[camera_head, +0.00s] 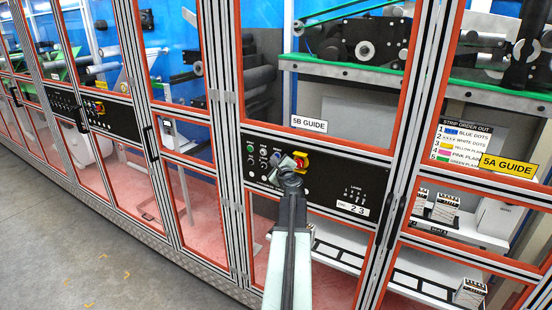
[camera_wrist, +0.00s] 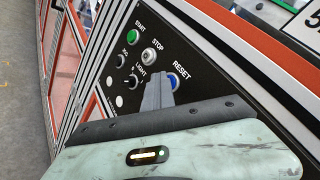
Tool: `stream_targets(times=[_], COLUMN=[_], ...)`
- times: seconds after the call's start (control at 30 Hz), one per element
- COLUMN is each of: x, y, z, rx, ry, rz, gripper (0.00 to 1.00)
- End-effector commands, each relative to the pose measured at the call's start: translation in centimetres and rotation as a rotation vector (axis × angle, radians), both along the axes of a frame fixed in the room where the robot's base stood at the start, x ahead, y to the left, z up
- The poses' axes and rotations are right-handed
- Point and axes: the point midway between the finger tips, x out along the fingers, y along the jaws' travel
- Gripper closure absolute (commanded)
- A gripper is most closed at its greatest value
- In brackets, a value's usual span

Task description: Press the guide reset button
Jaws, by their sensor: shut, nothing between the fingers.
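The black control panel (camera_head: 340,192) below the "5B GUIDE" sign carries several buttons. In the wrist view the blue button (camera_wrist: 173,80) labelled RESET is partly covered by my fingertips. The green START button (camera_wrist: 134,37) and the silver STOP button (camera_wrist: 149,55) are up and left of it. My gripper (camera_wrist: 160,86) is shut and empty, with its tips in front of the lower left part of the blue button. I cannot tell whether they touch it. In the head view my gripper (camera_head: 289,166) is over the panel's left half.
A red and yellow switch (camera_head: 301,161) sits just right of my gripper. Glazed doors with aluminium and orange frames line the machine. A yellow "5A GUIDE" sign (camera_head: 507,166) is at right. Grey floor (camera_head: 70,250) is clear at left.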

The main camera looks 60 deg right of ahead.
Motion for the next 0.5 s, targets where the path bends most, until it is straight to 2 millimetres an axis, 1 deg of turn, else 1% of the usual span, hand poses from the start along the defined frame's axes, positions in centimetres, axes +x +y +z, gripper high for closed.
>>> stream_targets(times=[0.3, 0.5], x=[0.0, 0.0], y=[1.6, 1.6], z=[-0.1, 0.0], rx=[0.0, 0.0], ry=[0.0, 0.001], rz=[0.0, -0.001], gripper=[1.0, 1.0])
